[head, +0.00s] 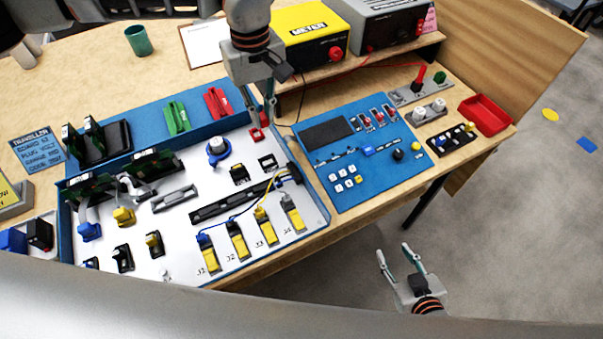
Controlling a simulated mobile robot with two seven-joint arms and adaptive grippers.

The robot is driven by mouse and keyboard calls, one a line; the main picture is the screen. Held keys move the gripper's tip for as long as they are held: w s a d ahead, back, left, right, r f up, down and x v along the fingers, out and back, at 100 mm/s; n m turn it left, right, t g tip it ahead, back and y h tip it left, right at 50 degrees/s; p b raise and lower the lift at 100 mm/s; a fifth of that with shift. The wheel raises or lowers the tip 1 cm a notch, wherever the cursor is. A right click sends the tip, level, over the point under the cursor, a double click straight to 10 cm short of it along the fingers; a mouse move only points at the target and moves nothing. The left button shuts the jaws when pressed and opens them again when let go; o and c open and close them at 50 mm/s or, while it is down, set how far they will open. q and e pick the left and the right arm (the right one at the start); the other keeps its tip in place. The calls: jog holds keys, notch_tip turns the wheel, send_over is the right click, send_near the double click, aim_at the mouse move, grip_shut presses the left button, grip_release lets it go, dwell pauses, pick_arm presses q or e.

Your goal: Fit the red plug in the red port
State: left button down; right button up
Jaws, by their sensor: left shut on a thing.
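My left gripper (262,122) reaches down from the top centre to the back right corner of the white panel (180,235). It is shut on a small red piece, which I take to be the red plug (265,119). Just below the fingertips is a red block (257,135) at the panel's edge, which looks like the red port. The plug is small and partly covered by the fingers, so I cannot tell whether it touches or sits in the port. My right gripper (396,262) is open and empty over the floor, in front of the table.
A blue strip behind the panel holds a green part (177,117) and a red part (217,102). A blue control board (350,190) lies to the right. A yellow meter (310,32) stands on a shelf behind, close to my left arm. A red tray (486,115) is far right.

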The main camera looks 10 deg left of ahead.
pick_arm(q)
jog(key=w+a, duration=0.4)
jog(key=w, duration=0.2)
jog(key=shift+w+a, duration=0.15)
jog(key=shift+a, duration=0.05)
dwell(3.6)
jog(key=shift+p, duration=0.6)
dwell(0.3)
jog(key=shift+f, duration=0.1)
jog(key=shift+f+b, duration=1.1)
jog(key=shift+f, duration=2.75)
jog(key=shift+f, duration=0.25)
